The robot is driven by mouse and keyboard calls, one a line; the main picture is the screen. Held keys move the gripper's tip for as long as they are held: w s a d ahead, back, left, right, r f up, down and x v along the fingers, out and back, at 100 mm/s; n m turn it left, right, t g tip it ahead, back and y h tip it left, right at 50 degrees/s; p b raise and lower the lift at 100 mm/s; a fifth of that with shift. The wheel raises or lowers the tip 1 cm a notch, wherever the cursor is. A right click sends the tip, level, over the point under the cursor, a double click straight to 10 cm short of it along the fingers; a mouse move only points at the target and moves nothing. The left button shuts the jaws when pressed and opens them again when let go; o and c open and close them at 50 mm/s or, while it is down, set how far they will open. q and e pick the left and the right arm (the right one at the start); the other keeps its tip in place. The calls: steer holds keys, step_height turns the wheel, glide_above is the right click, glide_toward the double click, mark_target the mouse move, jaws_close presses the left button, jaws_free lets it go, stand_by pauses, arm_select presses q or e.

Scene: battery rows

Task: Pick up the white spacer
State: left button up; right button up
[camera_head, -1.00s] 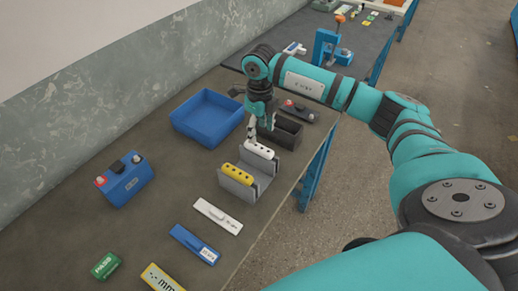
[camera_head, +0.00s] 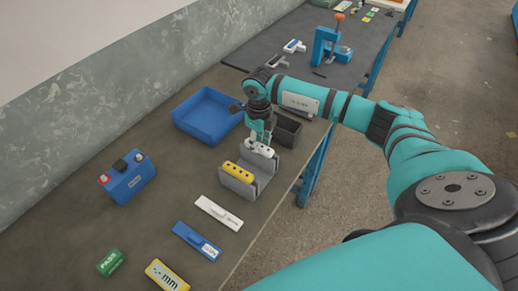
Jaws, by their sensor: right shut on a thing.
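The white spacer (camera_head: 260,150) is a small white bar with dark holes. It sits at the far wall of the grey U-shaped holder (camera_head: 262,179); I cannot tell whether it is clear of the wall. My right gripper (camera_head: 263,143) reaches down from above and is shut on the white spacer, its fingers covering part of it. A yellow spacer (camera_head: 238,172) with dark holes sits at the near wall of the same holder. My left gripper is not in view.
A dark open bin (camera_head: 289,128) stands just behind the holder, close to my gripper. A blue tray (camera_head: 206,116) lies to the left. The table between battery and holder is free.

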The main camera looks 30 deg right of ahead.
jaws_close()
steer(key=shift+r, duration=0.1)
steer(key=shift+r, duration=0.35)
step_height(320, 180, up, 17)
steer(key=p, duration=0.2)
steer(key=shift+f, duration=0.2)
stand_by(0.6)
